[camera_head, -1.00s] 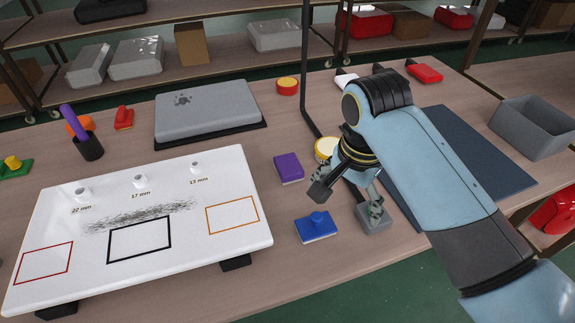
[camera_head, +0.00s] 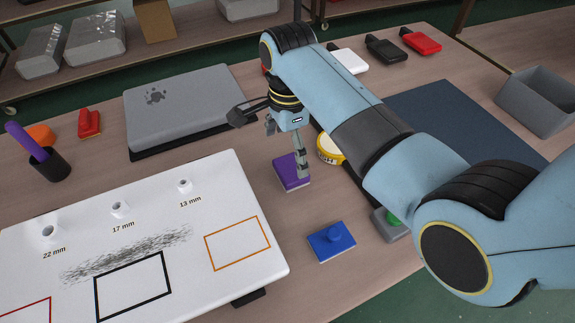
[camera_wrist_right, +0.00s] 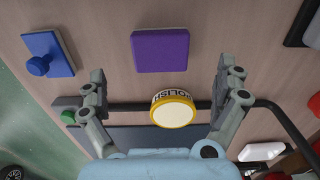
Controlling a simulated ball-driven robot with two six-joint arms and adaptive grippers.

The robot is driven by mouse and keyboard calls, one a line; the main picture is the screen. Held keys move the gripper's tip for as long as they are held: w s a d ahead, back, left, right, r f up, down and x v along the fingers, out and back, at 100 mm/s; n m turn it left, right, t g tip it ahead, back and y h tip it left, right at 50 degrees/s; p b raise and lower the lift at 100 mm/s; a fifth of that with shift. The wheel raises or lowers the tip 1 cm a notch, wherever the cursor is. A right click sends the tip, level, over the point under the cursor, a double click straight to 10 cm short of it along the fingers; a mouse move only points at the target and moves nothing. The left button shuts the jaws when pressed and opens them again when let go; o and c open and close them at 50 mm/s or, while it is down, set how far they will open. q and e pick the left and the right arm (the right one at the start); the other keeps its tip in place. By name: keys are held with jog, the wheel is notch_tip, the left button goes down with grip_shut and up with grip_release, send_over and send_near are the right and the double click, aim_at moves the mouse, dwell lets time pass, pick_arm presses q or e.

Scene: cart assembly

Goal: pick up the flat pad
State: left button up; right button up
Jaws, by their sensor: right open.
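The flat pad is a purple, rounded rectangular block (camera_head: 284,173) without a knob, lying on the table right of the whiteboard. My right gripper (camera_head: 299,160) hangs over it, fingers pointing down, and one finger covers part of the pad. In the right wrist view the pad (camera_wrist_right: 160,50) lies ahead of the gap between the open, empty fingers (camera_wrist_right: 160,70). Whether a fingertip touches the pad cannot be told. My left gripper is not in view.
A blue knobbed pad (camera_head: 331,241) lies in front, and a grey pad with a green knob (camera_head: 390,224) is partly behind my arm. A yellow polish tin (camera_head: 328,149) sits close on the right. The whiteboard (camera_head: 222,185) and a grey case (camera_head: 185,105) lie left. A dark bar runs behind the tin.

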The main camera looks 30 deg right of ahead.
aim_at(291, 168)
jog(key=shift+f, duration=0.95)
jog(key=shift+d+f, duration=0.1)
jog(key=shift+f, duration=0.25)
jog(key=f, duration=0.4)
jog(key=shift+d+f, duration=0.25)
jog(key=shift+f, duration=0.1)
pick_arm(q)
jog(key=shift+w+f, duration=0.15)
pick_arm(e)
jog(key=c, duration=0.5)
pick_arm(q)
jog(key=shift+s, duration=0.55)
pick_arm(e)
jog(key=c, duration=0.7)
